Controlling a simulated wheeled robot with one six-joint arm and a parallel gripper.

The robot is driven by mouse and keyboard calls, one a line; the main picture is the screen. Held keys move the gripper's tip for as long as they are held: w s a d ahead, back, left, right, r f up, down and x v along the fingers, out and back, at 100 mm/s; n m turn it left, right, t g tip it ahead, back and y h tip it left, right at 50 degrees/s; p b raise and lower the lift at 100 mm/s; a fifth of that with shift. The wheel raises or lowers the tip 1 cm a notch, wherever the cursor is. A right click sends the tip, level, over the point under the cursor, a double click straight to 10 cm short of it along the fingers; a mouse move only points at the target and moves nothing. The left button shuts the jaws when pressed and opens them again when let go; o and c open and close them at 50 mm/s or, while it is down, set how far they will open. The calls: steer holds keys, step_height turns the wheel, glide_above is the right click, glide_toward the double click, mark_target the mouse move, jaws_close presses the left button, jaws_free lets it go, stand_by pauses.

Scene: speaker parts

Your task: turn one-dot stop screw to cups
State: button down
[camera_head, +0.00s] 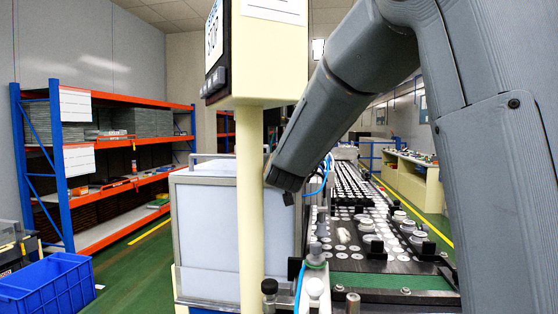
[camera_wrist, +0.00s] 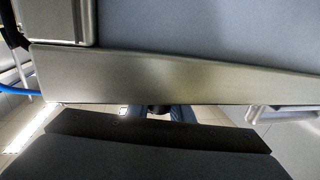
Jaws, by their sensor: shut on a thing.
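My arm comes down from the upper right in the head view, and its far visible end is beside a cream post (camera_head: 249,205). Several small knobs stand at the near end of the conveyor line: a black-topped one (camera_head: 269,287), a grey-topped one (camera_head: 316,250) and a white one (camera_head: 315,289). I cannot tell whether any is the one-dot stop screw, as no dot marks show. I can make out no part marked as cups.
A conveyor line (camera_head: 390,283) with many round white parts runs away at right. A white cabinet (camera_head: 212,232) stands behind the post. Orange and blue shelving (camera_head: 75,170) and a blue crate (camera_head: 48,288) are at left. A metal bar (camera_wrist: 150,75) crosses the wrist view.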

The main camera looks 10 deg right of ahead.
stand_by(0.3)
steer(key=c, duration=1.6)
jaws_free()
steer(key=shift+a+r+n+y+p, duration=0.1)
steer(key=shift+n+y+p, duration=0.45)
steer(key=shift+y, duration=0.35)
